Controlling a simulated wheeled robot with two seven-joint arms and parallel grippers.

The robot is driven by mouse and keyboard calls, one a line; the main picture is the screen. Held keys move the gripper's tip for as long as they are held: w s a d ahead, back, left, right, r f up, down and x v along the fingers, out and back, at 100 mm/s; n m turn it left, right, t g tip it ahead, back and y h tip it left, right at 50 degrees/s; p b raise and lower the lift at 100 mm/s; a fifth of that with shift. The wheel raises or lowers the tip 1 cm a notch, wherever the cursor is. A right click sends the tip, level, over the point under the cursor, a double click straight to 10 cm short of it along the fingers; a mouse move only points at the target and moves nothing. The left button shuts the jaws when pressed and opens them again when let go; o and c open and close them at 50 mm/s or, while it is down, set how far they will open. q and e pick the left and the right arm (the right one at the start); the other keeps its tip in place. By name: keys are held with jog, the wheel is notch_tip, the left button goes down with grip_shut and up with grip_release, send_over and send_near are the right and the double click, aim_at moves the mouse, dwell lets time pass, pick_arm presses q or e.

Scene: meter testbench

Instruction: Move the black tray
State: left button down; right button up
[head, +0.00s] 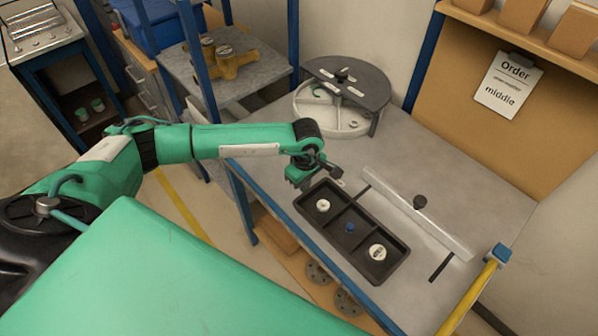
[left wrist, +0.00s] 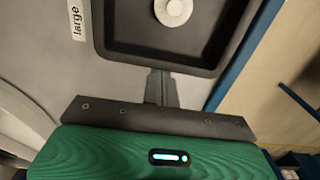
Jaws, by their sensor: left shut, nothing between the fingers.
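The black tray (head: 336,243) lies on the grey bench near its front edge. It has three compartments: a white round part (head: 323,205) in the left one, a small blue part (head: 350,227) in the middle one, and a white round part (head: 377,252) in the right one. My left gripper (head: 322,179) is at the tray's left end, shut and empty. In the left wrist view its fingers (left wrist: 161,88) are together close to the tray's rim (left wrist: 165,64); I cannot tell whether they touch it. My right gripper is not in view.
A white bar with a black knob (head: 418,215) lies behind the tray. A round divided container (head: 333,115) with a dark half cover (head: 350,80) stands at the back left. A "large" label (left wrist: 76,20) is beside the tray. An order sheet (head: 508,85) reads "middle".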

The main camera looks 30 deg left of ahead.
aim_at(343, 225)
pick_arm(q)
jog(key=shift+d, duration=0.2)
jog(key=shift+s+d+f, duration=0.1)
jog(key=shift+d, duration=0.1)
jog(key=s+d+b, duration=0.1)
jog(key=d+b, duration=0.1)
jog(key=d, duration=0.2)
jog(key=s+d+b, duration=0.1)
jog(key=d+b, duration=0.1)
jog(key=d, duration=0.2)
jog(key=s+d+b, duration=0.2)
jog(key=d, duration=0.2)
jog(key=shift+d+f+b, duration=0.15)
jog(key=shift+d+b, duration=0.1)
jog(key=shift+b, duration=0.1)
jog(key=shift+s+d+r, duration=0.2)
jog(key=shift+d, duration=0.25)
